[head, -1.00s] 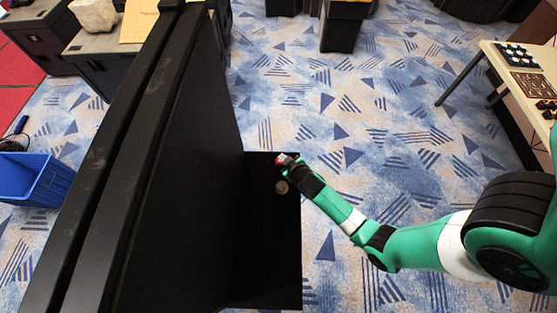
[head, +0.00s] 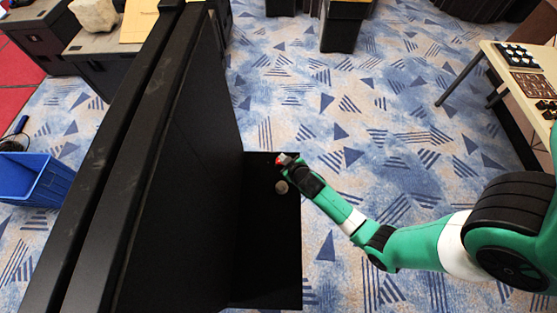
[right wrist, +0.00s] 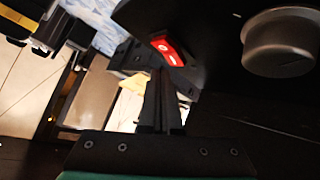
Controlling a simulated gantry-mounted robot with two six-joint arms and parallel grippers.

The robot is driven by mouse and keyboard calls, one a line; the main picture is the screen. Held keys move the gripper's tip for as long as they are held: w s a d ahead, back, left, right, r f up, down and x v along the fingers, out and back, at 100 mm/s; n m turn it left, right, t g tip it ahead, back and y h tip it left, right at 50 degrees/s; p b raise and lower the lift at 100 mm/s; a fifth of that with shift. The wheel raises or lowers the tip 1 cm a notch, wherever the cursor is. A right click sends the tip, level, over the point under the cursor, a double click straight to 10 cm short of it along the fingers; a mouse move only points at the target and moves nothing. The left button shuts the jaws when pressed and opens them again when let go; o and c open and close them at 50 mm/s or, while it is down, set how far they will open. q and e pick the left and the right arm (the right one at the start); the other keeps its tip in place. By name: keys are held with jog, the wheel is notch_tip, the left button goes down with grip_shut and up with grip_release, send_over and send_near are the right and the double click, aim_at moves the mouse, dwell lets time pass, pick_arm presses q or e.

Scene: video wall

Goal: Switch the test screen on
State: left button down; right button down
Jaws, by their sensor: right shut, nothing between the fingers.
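A red rocker switch (right wrist: 167,50) with white marks sits on a dark surface in the right wrist view, just beyond the fingertips. In the head view it is a small red spot (head: 280,160) at the far edge of the black panel (head: 268,240). My right gripper (head: 287,161) is shut and empty beside the switch. Its closed dark fingers also show in the wrist view (right wrist: 163,85). I cannot tell whether they touch the switch or which way it is pressed. A round grey knob (right wrist: 280,42) is right of the switch. My left gripper is out of view.
A tall black panel structure (head: 185,150) stands left of the gripper. A blue bin (head: 35,180) lies further left. A table (head: 490,62) with small parts is at the right. Patterned carpet between is clear.

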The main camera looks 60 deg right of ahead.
jog(key=shift+f, duration=0.1)
jog(key=shift+w+f+b, duration=0.1)
jog(key=shift+f+b, duration=0.2)
jog(key=shift+b, duration=0.1)
jog(key=shift+w+a+f+b, duration=0.1)
jog(key=shift+f+b, duration=0.25)
jog(key=shift+b, duration=0.05)
dwell(0.6)
dwell(0.3)
jog(key=shift+s+r+p, duration=0.2)
jog(key=shift+r+p, duration=0.6)
jog(key=shift+p, duration=0.1)
jog(key=r+p, duration=0.1)
jog(key=s+r+p, duration=0.1)
jog(key=r+p, duration=0.1)
jog(key=d+r+p, duration=0.1)
jog(key=r+p, duration=0.1)
jog(key=shift+s, duration=0.2)
jog(key=shift+f, duration=0.1)
